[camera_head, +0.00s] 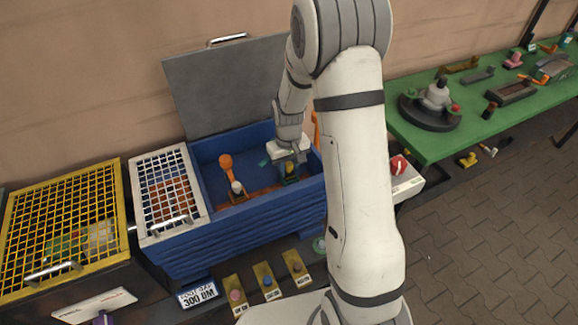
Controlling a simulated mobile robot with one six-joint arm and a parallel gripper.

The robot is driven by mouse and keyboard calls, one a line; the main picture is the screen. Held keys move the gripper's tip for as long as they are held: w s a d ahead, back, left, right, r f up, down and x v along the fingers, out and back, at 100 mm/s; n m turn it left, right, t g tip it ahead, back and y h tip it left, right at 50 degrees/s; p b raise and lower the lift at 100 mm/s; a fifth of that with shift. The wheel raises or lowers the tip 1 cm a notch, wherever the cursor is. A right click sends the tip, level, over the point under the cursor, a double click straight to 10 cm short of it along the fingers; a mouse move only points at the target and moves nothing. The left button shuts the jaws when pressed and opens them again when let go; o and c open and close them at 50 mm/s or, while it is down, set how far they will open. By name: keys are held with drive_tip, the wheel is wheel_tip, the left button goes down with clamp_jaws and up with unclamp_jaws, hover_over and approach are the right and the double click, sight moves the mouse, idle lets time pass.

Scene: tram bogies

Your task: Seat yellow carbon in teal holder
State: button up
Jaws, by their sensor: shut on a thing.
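My gripper (288,162) reaches down inside the open blue bin (230,235), near its right end. It is shut on a small yellow piece (290,169), which looks like the yellow carbon. A small dark holder (291,180) with a greenish tint is right under the yellow piece. I cannot tell whether it is the teal holder, or whether the piece sits in it or just above it. A small teal part (264,161) shows left of the gripper. My gripper hides much of this spot.
An orange post (226,163) and a white-topped fitting (237,188) stand in the bin left of the gripper. The bin's grey lid (225,85) is raised behind. A white grid (167,190) covers its left end. A green table (450,145) with parts is at right.

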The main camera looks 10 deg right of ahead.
drive_tip(key=o, duration=1)
drive_tip(key=shift+f, duration=0.1)
wheel_tip(320, 180, up, 11)
drive_tip(key=shift+r, duration=0.15)
drive_tip(key=s+r+m+t, duration=0.1)
drive_tip(key=s+r, duration=0.4)
drive_tip(key=s, duration=0.6)
drive_tip(key=s+r+m+t, duration=0.1)
drive_tip(key=s+r, duration=0.4)
drive_tip(key=s, duration=0.6)
drive_tip(key=shift+s+d+r+t, duration=0.15)
drive_tip(key=shift+r+t, duration=0.2)
drive_tip(key=shift+t, duration=0.15)
